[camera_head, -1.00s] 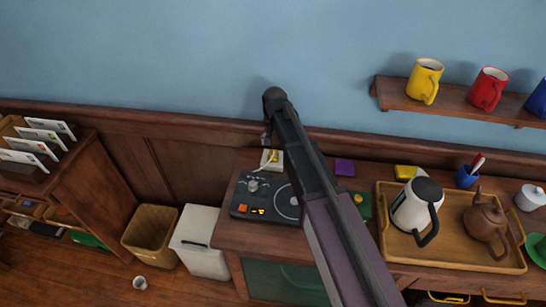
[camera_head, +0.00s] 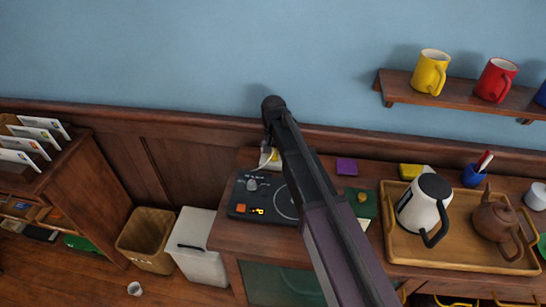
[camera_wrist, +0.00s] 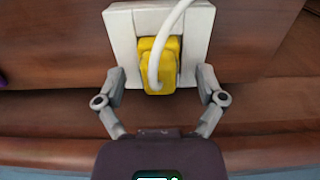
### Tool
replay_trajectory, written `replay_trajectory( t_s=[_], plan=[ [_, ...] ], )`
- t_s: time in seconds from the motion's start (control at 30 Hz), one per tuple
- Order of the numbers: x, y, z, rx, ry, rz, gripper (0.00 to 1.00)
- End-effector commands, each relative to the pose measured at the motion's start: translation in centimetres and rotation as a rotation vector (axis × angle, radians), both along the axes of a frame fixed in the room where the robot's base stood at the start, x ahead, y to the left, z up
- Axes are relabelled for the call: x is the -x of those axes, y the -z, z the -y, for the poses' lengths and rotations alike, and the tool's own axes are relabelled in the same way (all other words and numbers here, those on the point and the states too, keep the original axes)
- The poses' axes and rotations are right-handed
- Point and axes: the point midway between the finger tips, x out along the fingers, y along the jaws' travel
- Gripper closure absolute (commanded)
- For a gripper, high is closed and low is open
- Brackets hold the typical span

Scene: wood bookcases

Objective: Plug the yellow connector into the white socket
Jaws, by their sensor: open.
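In the wrist view, the yellow connector (camera_wrist: 158,72) sits against the front of the white socket (camera_wrist: 121,30), overlapping its lower middle. A white cord loops up from the connector. I cannot tell how deep the connector sits in the socket. My gripper (camera_wrist: 161,84) is open, with one finger on each side of the connector and gaps between. My fingers are mostly hidden there.
A dark control panel (camera_head: 241,208) with knobs lies in front of the socket. A purple block (camera_head: 346,166) and a tray (camera_head: 393,252) with a kettle (camera_head: 412,209) and teapot (camera_head: 493,222) stand to the right. The wall rises close behind.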

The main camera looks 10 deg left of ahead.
Motion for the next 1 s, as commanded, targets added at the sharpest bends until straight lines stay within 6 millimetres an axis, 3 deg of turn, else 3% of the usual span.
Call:
replay_trajectory(
  t_s=[0.47, 0.73, 0.77, 0.83, 0.87, 1.0],
  plan=[
    [0.0, -0.04, 0.01, 0.0, 0.0, 0.0, 0.11],
    [0.0, -0.04, 0.01, 0.0, 0.0, 0.0, 0.89],
    [0.0, -0.04, 0.02, 0.0, 0.0, 0.0, 0.94],
    [0.01, -0.03, 0.04, 0.001, 0.0, 0.0, 0.94],
    [0.02, -0.03, 0.05, 0.001, 0.0, -0.001, 1.0],
    [0.03, -0.03, 0.09, 0.002, 0.0, -0.001, 1.0]
  ],
)
